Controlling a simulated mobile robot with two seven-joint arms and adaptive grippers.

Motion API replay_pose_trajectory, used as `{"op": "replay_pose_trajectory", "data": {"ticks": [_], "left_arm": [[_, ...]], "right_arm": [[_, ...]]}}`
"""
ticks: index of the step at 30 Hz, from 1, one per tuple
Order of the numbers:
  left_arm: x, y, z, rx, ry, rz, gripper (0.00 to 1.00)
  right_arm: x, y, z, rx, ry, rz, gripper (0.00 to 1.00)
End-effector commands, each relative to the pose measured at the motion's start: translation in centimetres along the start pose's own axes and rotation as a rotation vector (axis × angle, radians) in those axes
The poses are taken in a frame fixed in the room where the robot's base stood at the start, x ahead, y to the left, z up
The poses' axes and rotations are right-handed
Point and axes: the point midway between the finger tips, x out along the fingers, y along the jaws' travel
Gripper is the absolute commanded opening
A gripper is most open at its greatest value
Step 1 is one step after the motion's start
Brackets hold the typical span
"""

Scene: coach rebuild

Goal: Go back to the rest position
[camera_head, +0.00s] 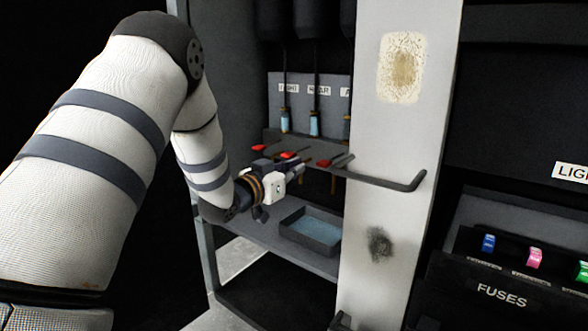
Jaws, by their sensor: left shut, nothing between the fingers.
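My left arm comes in from the left and bends down into an open grey cabinet. My left gripper (287,168) is in front of a narrow shelf with red-topped parts, and its fingers are shut with nothing between them. I cannot tell from this view whether it touches the red parts. My right gripper is not in view.
A shallow grey tray (311,231) stands on the lower shelf. A pale stained door panel (392,120) with a dark handle (400,184) stands right of the gripper. A fuse box (500,293) holds coloured fuses at right. Labelled tubes (314,124) hang behind.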

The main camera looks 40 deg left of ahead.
Motion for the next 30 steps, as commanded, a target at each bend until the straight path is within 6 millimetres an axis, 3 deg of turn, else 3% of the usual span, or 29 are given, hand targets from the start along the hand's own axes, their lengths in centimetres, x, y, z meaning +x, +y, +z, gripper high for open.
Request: {"op": "replay_pose_trajectory", "data": {"ticks": [8,10,11,13,16,18,20,21,23,24,27,30], "left_arm": [[0.0,0.0,0.1,0.0,-0.002,0.0,0.0],[-0.1,0.6,1.4,-0.003,-0.036,0.0,0.0],[-0.2,1.1,2.7,-0.005,-0.068,0.001,0.0],[-1.0,3.0,7.3,-0.014,-0.185,-0.001,0.0],[-4.2,6.5,16.1,-0.024,-0.42,-0.005,0.0],[-7.7,8.8,21.8,-0.025,-0.59,-0.007,0.0],[-11.4,10.7,26.2,-0.022,-0.735,-0.005,0.0],[-14.2,11.9,28.8,-0.02,-0.833,-0.004,0.0],[-18.9,13.6,32.3,-0.012,-0.981,0.001,0.0],[-22.2,14.6,34.2,-0.006,-1.081,0.005,0.0],[-31.0,16.8,37.6,0.014,-1.321,0.017,0.0],[-38.5,18.3,38.9,0.035,-1.52,0.032,0.0]], "right_arm": [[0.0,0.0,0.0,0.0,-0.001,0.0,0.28],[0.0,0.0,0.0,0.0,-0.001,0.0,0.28],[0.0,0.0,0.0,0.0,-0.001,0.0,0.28],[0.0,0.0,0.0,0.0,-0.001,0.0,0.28],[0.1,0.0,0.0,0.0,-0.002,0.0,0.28],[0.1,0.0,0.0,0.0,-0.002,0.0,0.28],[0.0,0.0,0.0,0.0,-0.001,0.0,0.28],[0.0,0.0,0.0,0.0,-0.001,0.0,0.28],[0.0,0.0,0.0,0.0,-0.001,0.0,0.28],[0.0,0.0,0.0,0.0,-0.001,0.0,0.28],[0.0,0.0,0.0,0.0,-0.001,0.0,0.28],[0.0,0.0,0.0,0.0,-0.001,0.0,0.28]]}}
